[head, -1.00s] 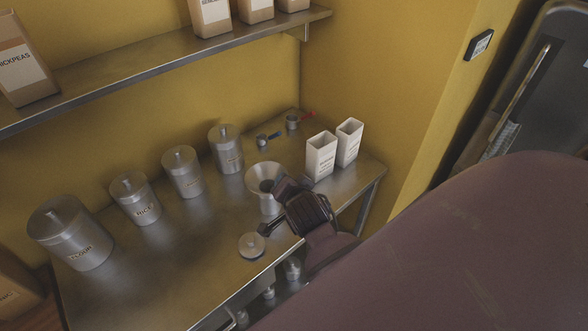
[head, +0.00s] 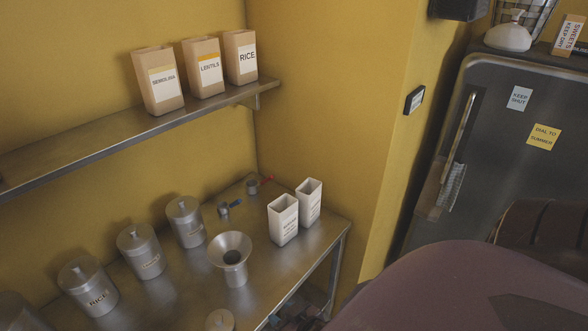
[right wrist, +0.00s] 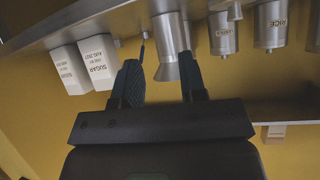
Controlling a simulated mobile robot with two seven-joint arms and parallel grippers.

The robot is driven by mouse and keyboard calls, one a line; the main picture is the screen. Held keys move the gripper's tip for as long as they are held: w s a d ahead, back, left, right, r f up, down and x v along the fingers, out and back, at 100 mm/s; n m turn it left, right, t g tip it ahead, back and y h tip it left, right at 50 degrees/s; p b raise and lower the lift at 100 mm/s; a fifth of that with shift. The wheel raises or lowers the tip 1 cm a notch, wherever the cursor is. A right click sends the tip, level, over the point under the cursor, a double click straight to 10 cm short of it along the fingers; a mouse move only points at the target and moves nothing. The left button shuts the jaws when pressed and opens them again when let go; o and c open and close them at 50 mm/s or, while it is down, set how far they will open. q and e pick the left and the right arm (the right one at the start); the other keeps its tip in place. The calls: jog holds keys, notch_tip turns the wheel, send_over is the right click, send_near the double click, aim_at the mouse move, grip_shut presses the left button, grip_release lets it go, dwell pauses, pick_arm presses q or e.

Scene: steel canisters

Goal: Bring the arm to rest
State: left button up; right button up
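My right gripper (right wrist: 160,62) shows in the right wrist view with its two dark fingers spread apart and nothing held. The open steel canister with a flared funnel-like mouth (right wrist: 170,45) appears beyond and between the fingers, apart from them. In the head view that canister (head: 232,262) stands upright on the steel table. In the head view, dark parts low by the table's front edge (head: 292,322) may be the right gripper, largely hidden by my maroon arm. A round steel lid (head: 219,320) lies on the table at the picture's bottom edge. My left gripper is out of view.
Several lidded canisters, one marked rice (head: 90,287), line the table's left side. A shelf (head: 130,132) with paper bags is above; a dark fridge (head: 510,150) is right.

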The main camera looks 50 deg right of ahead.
jog(key=s+f+n, duration=0.2)
jog(key=s, duration=0.1)
jog(key=shift+d+f+n+y, duration=0.15)
jog(key=shift+f+n+y, duration=0.15)
